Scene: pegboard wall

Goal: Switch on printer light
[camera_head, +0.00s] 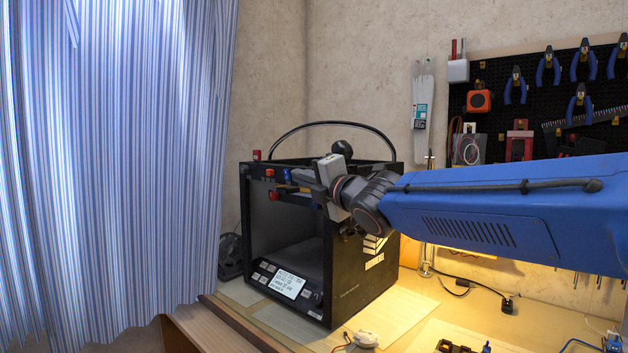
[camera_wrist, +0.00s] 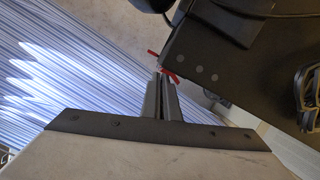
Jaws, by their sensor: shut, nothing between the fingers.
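The black 3D printer (camera_head: 258,225) stands on the desk, open at the front, with a lit display (camera_head: 286,283) at its lower front. Its inside looks dark. My gripper (camera_head: 281,189) is at the printer's upper front bar, its fingers pointing left. In the wrist view, my gripper (camera_wrist: 162,77) is shut and empty, and small red parts (camera_wrist: 169,74) show at its fingertips beside the dark printer panel (camera_wrist: 207,65). I cannot tell whether the fingers touch them. A small red part (camera_head: 257,155) sits on the printer's top left corner. I cannot make out which part is the light switch.
A striped curtain (camera_head: 120,160) hangs at the left. A pegboard (camera_head: 540,100) with pliers and other tools is on the back wall. Cables and small parts (camera_head: 366,339) lie on the desk right of the printer. A dark spool (camera_head: 230,257) stands left of the printer.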

